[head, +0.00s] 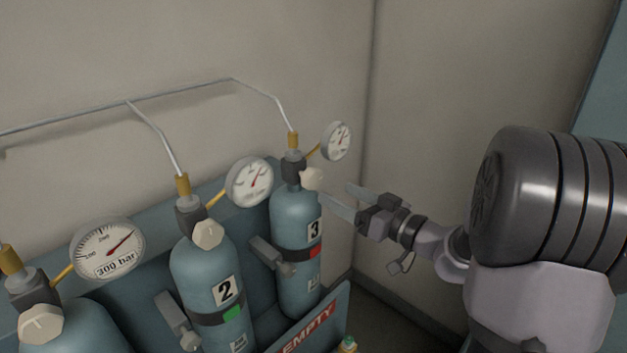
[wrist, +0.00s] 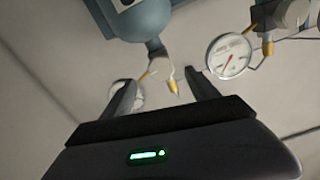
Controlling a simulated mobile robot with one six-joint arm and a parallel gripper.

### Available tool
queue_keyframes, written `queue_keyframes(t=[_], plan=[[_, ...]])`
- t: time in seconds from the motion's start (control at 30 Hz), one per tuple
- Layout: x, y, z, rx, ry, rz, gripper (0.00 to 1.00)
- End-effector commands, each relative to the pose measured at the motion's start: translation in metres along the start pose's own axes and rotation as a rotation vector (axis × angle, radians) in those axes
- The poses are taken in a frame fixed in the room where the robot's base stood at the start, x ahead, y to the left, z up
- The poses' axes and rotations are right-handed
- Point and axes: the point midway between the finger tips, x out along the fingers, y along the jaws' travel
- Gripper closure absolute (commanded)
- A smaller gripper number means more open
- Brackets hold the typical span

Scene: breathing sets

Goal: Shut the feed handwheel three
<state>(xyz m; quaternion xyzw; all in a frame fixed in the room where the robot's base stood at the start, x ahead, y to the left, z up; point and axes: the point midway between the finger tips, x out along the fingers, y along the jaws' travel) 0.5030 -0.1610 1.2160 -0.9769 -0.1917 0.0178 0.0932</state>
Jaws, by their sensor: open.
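Cylinder three (head: 296,262), blue with a black "3" label and a red tag, stands at the right end of the row. Its pale faceted handwheel (head: 312,179) sits on the front of the dark valve body. My gripper (head: 337,194) is open just right of this handwheel, with its fingertips pointing at it and nothing held. In the wrist view the handwheel (wrist: 160,66) appears between and beyond the two open fingers (wrist: 161,77). Whether a finger touches it cannot be told. The handwheel's turned position cannot be read.
Cylinder two (head: 206,275) with a green tag and its handwheel (head: 208,235) stands left. Gauge three (head: 336,141) is above the gripper; gauge two (head: 250,181) is left. A thin pipe (head: 185,90) runs along the wall. An "EMPTY" panel (head: 312,330) stands in front.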

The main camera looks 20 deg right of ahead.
Motion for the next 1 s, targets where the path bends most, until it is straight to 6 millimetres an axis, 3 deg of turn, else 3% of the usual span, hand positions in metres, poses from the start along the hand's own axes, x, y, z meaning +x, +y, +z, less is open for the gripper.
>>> queue_keyframes(t=[0.1,0.3,0.5,0.73,1.0], plan=[[0.030,-0.002,0.000,0.000,-0.001,-0.005,0.31],[0.068,-0.001,0.000,-0.001,-0.001,-0.003,0.31],[0.083,-0.001,0.000,0.000,-0.001,-0.001,0.31],[0.084,0.000,0.000,0.000,-0.001,-0.001,0.31],[0.084,0.000,0.000,0.000,-0.001,-0.001,0.82]])
